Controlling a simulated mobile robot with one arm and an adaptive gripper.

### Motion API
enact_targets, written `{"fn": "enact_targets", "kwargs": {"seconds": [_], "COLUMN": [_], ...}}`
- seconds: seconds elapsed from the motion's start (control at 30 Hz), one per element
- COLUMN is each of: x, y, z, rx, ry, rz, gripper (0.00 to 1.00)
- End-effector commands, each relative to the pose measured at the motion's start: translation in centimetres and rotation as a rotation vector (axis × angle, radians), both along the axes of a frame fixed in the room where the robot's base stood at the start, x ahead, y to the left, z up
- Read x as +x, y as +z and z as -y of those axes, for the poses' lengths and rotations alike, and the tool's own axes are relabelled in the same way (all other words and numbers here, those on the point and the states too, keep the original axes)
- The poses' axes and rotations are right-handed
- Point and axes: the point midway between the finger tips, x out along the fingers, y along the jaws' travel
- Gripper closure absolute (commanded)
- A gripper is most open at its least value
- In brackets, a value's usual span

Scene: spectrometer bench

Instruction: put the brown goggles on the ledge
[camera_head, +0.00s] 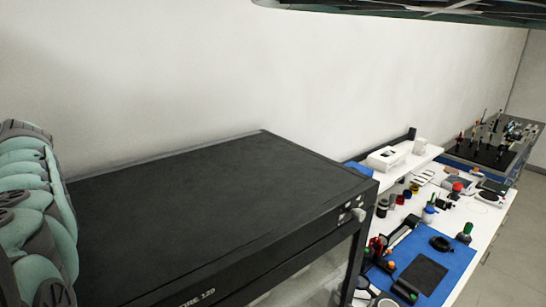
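I cannot make out any brown goggles in this view. A small dark rounded item (440,243) lies on the blue mat (462,258) of the bench at the right, too small to identify. A raised white ledge (428,153) runs along the wall at the back of that bench. It carries a white box-like device (386,158) and a small white upright item (420,146). My gripper is not in view.
A large black cabinet-like unit (220,200) with a bare, flat top fills the middle foreground. The white bench (490,222) is crowded with bottles, small jars and tools. A darker bench (480,155) stands beyond it. Grey floor (515,265) is clear at the right.

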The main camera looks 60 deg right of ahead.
Motion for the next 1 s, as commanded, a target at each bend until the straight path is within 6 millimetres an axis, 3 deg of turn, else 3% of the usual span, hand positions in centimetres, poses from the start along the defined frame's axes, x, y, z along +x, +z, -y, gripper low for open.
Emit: {"fn": "enact_targets", "kwargs": {"seconds": [0.43,0.47,0.63,1.0], "x": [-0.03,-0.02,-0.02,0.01], "y": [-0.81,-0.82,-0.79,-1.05], "z": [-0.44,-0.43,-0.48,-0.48], "rx": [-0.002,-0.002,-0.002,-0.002], "ry": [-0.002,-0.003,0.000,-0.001], "rz": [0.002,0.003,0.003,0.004], "gripper": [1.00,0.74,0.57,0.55]}}
